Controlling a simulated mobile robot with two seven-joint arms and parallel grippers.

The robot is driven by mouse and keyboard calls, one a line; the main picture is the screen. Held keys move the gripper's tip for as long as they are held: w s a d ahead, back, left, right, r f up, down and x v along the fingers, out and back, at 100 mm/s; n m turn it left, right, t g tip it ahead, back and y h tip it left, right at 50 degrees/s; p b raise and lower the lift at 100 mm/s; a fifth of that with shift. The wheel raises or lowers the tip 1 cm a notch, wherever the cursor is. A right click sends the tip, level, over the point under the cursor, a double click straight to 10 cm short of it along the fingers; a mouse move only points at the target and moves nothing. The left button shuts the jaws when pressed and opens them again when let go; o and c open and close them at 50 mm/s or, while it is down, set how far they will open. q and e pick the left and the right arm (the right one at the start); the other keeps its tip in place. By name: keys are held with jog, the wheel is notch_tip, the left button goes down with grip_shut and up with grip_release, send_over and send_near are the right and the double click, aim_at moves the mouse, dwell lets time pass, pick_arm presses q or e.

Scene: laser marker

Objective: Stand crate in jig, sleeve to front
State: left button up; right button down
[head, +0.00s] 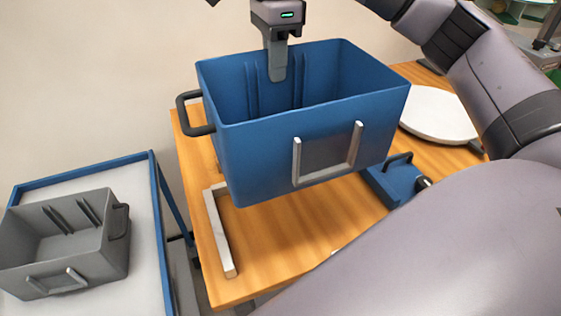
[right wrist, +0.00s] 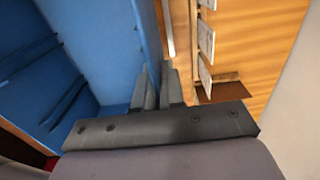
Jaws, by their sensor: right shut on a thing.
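A blue crate (head: 262,165) hangs upright and slightly tilted above the wooden table in the head view. Its metal U-shaped sleeve (head: 327,178) is on the wall facing the camera, and a dark handle is on its left end. My right gripper (head: 277,72) is shut on the crate's far wall, with one finger showing inside. In the right wrist view its fingers (right wrist: 157,90) straddle the blue wall (right wrist: 142,35). A pale angled rail (head: 219,235), seemingly part of the jig, lies on the table below the crate's left end. The crate hides the rest. My left gripper is not in view.
A grey crate (head: 110,262) stands on a blue-edged cart (head: 147,215) at left. A blue device with a black handle (head: 385,188) sits close to the held crate's lower right. A white round plate (head: 437,112) lies behind it. The table's front is clear.

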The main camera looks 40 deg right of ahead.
aim_at(277, 91)
notch_tip(277, 91, down, 5)
jog(key=shift+s+f+b, duration=0.1)
jog(key=shift+s+b, duration=0.05)
jog(key=shift+b, duration=0.8)
notch_tip(277, 91, down, 13)
jog(key=b, duration=1.1)
jog(key=shift+f, duration=0.2)
jog(key=c, duration=1.2)
grip_release()
jog(key=shift+c, duration=0.2)
jog(key=shift+r, duration=0.1)
